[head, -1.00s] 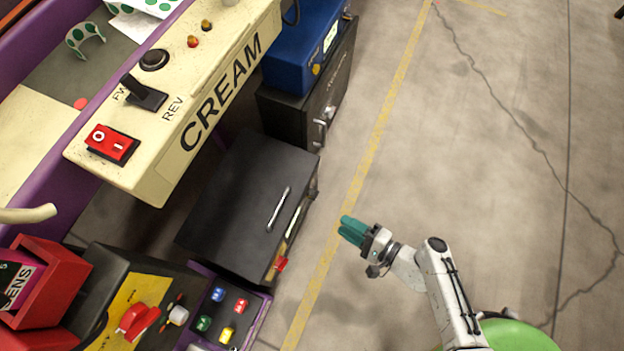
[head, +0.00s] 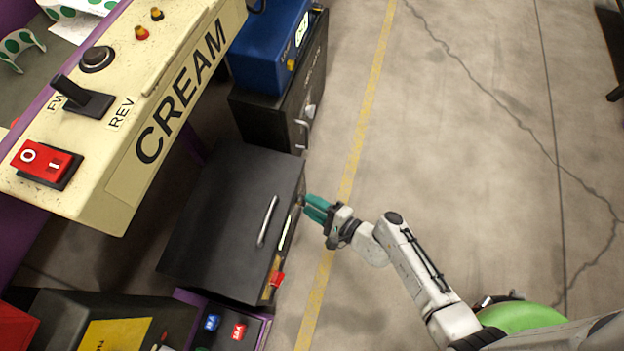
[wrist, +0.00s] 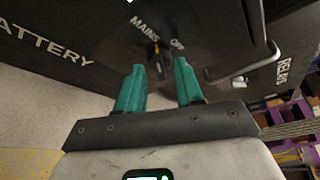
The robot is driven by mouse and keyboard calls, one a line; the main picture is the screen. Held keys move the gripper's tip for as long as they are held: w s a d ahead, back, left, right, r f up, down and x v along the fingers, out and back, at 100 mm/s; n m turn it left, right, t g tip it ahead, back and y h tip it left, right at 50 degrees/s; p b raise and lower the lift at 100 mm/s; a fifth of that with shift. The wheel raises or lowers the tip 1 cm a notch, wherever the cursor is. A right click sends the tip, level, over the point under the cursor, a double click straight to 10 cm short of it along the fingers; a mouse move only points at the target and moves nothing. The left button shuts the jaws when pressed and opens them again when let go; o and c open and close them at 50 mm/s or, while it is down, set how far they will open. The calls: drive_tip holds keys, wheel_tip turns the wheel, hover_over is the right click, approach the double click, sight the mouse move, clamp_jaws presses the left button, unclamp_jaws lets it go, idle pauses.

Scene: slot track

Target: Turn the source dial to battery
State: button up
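The source dial (wrist: 157,55) is a small dark knob with a yellow mark, on a dark panel in the wrist view. MAINS and OFF are lettered close by it, and BATTERY stands larger at the left. Which label the mark points to I cannot tell. My gripper (wrist: 159,72) is open, its two teal fingers apart and pointing at the panel, with the dial showing in the gap just beyond the tips. Contact is not clear. In the head view my gripper (head: 308,207) is beside the front of the black cabinet (head: 225,215); the dial is not discernible there.
The cream console (head: 150,110) with its lever (head: 82,97) and red switch (head: 45,162) overhangs at the left. A blue unit (head: 270,45) sits on another black cabinet behind. The floor at right is clear.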

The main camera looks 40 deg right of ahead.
drive_tip(key=shift+w+a, duration=0.1)
drive_tip(key=shift+w, duration=0.15)
drive_tip(key=shift+c, duration=0.4)
clamp_jaws()
